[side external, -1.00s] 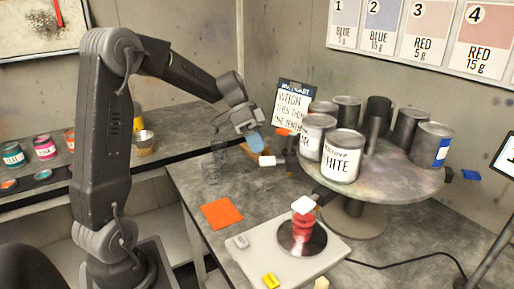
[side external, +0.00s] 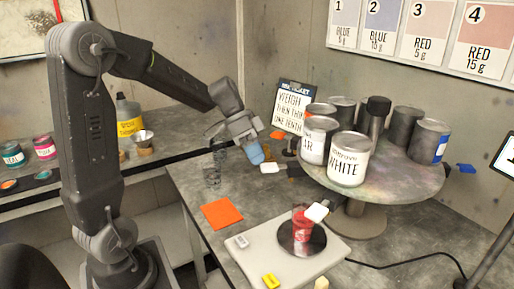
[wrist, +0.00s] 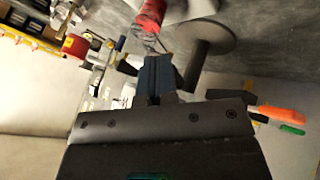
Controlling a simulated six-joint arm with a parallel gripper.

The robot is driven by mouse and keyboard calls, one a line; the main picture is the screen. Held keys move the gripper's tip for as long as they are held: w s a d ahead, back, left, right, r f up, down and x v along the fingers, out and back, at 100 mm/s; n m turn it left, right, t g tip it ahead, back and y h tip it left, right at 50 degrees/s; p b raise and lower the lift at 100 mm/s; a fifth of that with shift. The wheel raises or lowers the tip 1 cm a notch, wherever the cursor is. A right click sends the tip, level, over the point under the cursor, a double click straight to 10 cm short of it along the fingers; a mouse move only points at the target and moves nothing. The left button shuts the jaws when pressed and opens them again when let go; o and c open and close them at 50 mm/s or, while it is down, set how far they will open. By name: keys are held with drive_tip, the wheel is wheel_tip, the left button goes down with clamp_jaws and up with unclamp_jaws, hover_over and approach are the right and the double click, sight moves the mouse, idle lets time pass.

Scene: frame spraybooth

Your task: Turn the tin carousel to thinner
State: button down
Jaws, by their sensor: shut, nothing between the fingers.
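The tin carousel is a round grey turntable (side external: 400,185) on a pedestal at the right of the side view. Several tins stand around its dark centre post (side external: 378,112). The tin marked WHITE (side external: 348,158) faces the front, with a partly hidden label ending in R on the tin (side external: 315,142) to its left. A tin with a blue band (side external: 430,142) stands at the right. I cannot read a thinner label. Coloured tabs show around the rim, including a white one (side external: 317,212). My gripper (side external: 256,156) is shut and empty, left of the carousel; its blue fingers also show in the wrist view (wrist: 153,78).
A red cup (side external: 302,222) stands on the scale (side external: 258,244) in front of the carousel. A sign (side external: 291,105) stands behind. Tins and a bottle (side external: 129,120) are at left.

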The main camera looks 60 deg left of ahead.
drive_tip(key=s+d+n+t+y, duration=0.25)
drive_tip(key=d+n, duration=0.35)
drive_tip(key=d, duration=1.7)
drive_tip(key=w+d+n+t+y, duration=0.2)
drive_tip(key=w+d+n, duration=0.4)
drive_tip(key=w+d, duration=1.1)
drive_tip(key=shift+w+d+n+t+y, duration=0.2)
drive_tip(key=shift+w+n+t+y, duration=0.15)
drive_tip(key=shift+y, duration=0.3)
